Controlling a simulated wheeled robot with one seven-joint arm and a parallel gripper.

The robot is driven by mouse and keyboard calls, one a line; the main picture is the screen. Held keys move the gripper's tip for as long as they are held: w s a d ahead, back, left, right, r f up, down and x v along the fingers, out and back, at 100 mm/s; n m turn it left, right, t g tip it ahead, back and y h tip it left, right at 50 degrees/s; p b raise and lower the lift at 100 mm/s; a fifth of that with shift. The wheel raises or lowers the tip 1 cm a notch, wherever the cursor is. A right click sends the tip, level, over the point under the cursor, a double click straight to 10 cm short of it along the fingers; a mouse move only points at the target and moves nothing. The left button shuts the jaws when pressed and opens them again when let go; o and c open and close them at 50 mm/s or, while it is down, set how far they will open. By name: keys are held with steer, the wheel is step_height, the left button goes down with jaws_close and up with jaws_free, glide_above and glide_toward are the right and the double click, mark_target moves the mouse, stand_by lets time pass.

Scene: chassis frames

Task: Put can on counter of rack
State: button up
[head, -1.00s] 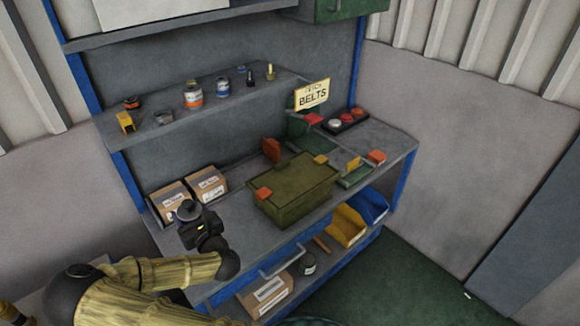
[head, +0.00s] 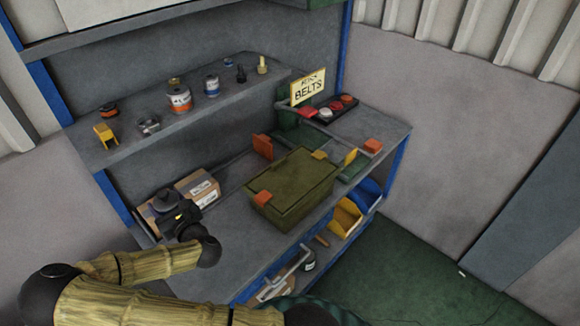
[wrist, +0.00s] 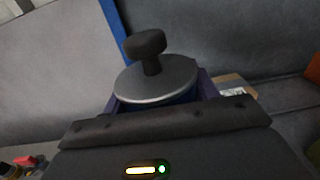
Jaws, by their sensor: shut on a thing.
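My gripper (head: 172,212) is shut on a can, seen at the left front of the rack. In the wrist view the can (wrist: 156,80) shows a grey round lid with a black knob on top and a sliver of blue side between the jaws. Its lower part is hidden by the gripper. In the head view the can's dark top (head: 164,199) shows above the gripper, in front of the cardboard boxes. The rack's grey counter (head: 238,222) is behind and right of it. I cannot tell how high the can is above the counter.
A green box (head: 295,188) fills the counter's middle. Cardboard boxes (head: 200,186) stand at its left back. A BELTS sign (head: 308,89) and a dark tray (head: 335,107) are at the right. Cans and small parts line the upper shelf (head: 195,117). Bare counter lies left of the green box.

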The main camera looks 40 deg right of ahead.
steer(key=shift+r, duration=0.1)
steer(key=s+d+f+m+g+h+b, duration=0.3)
steer(key=s+d+f+m+h+b, duration=0.1)
steer(key=s+d+h+b, duration=0.1)
steer(key=s+d+f+m+g+h+b, duration=0.3)
steer(key=s+d+f+m+h+b, duration=0.1)
steer(key=d, duration=0.6)
steer(key=s+m+h+b, duration=0.1)
steer(key=s+h+b, duration=0.1)
steer(key=h+b, duration=0.1)
steer(key=shift+s+m+h, duration=0.15)
steer(key=shift+m+h, duration=0.15)
steer(key=shift+h, duration=0.4)
steer(key=shift+f, duration=0.1)
step_height(320, 180, down, 6)
steer(key=shift+b, duration=0.35)
steer(key=shift+f, duration=0.2)
steer(key=shift+f, duration=1.8)
steer(key=shift+f, duration=0.1)
